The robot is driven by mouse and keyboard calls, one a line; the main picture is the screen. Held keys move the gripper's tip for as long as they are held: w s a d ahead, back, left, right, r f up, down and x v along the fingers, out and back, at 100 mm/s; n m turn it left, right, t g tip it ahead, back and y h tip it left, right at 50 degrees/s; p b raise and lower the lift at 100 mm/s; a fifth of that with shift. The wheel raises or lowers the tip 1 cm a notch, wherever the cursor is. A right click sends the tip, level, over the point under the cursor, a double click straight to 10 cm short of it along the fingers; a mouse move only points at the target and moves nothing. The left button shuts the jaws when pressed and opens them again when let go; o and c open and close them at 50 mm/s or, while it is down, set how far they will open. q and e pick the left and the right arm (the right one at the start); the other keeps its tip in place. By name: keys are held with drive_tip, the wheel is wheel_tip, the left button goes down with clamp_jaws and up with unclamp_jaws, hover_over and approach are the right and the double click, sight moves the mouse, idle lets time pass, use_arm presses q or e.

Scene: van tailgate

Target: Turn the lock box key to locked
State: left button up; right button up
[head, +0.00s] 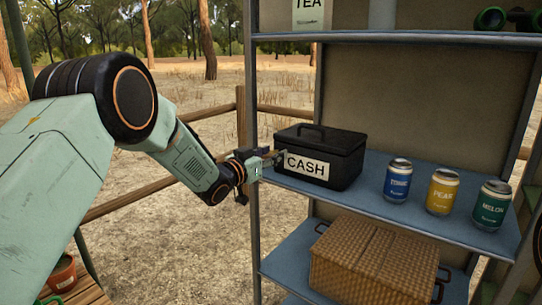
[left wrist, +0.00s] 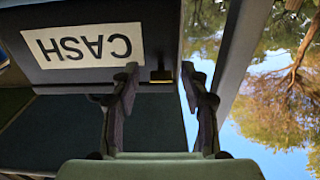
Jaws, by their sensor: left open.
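The lock box is a black cash box (head: 338,152) with a handle on its lid and a white CASH label, standing on a blue shelf. In the left wrist view its front (left wrist: 150,42) fills the top, with the label upside down. A small brass-coloured piece, apparently the key (left wrist: 161,75), shows at the box front beside the label. My left gripper (head: 273,158) is at the left part of the box front. In the left wrist view its open fingers (left wrist: 160,82) stand either side of the brass piece, with gaps visible. The key's turn position is not readable. My right gripper is not in view.
A blue can (head: 398,181), a yellow can (head: 441,191) and a green can (head: 490,205) stand right of the box on the blue shelf (head: 352,196). A wicker basket (head: 370,265) sits below. A grey rack post (head: 252,120) rises close to my left gripper.

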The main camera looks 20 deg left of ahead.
use_arm(q)
drive_tip(key=shift+a, duration=0.15)
drive_tip(key=c, duration=0.5)
clamp_jaws()
